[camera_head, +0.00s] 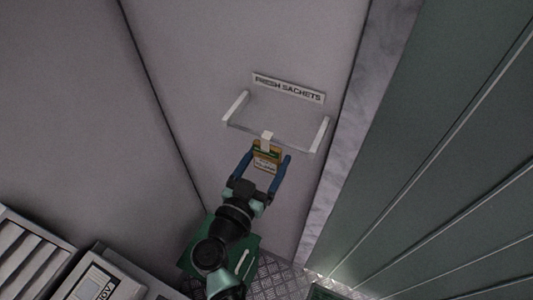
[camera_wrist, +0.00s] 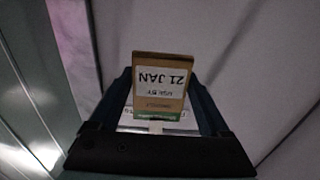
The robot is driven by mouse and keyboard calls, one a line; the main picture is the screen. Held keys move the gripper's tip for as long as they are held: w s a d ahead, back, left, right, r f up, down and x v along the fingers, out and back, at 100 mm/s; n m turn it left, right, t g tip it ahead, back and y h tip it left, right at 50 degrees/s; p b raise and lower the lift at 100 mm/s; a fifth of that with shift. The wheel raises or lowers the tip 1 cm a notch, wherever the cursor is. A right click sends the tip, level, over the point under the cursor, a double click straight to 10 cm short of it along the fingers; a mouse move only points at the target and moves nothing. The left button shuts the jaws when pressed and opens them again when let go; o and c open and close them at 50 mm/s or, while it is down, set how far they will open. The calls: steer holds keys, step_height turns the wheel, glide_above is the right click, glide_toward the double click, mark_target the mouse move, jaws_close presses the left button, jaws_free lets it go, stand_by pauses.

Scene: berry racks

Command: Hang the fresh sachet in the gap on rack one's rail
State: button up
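A fresh sachet (camera_head: 266,154) hangs by a white hook (camera_head: 267,138) from the wall rail under the "FRESH SACHETS" sign. It is orange-brown with a green band and a white label. Rack one's rail with the gap is not identifiable in either view.
The sign (camera_head: 288,88) is on the grey wall above the rail's white side arms (camera_head: 236,106). A green box (camera_head: 225,245) stands below my arm. A large green ridged panel (camera_head: 440,150) fills the right side. Pale slatted units (camera_head: 30,255) are at lower left.

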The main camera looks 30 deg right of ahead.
steer(key=c, duration=0.5)
steer(key=shift+r+p, duration=0.8)
steer(key=shift+p, duration=0.45)
steer(key=shift+p+v, duration=2.2)
steer(key=shift+v, duration=2.35)
steer(key=s+a+f+n+t+y+b, duration=0.1)
steer(key=a+f+n+t+y, duration=0.1)
steer(key=a+f+n+y, duration=0.1)
steer(key=s+a+f+n+t+y+b, duration=0.2)
steer(key=a+f+n+y, duration=0.2)
steer(key=f+y, duration=0.1)
steer(key=s+a+f+n+t+y+b, duration=0.2)
steer(key=a+f+n+t+y, duration=0.1)
steer(key=y, duration=0.3)
steer(key=shift+a+f, duration=0.35)
steer(key=shift+f, duration=0.25)
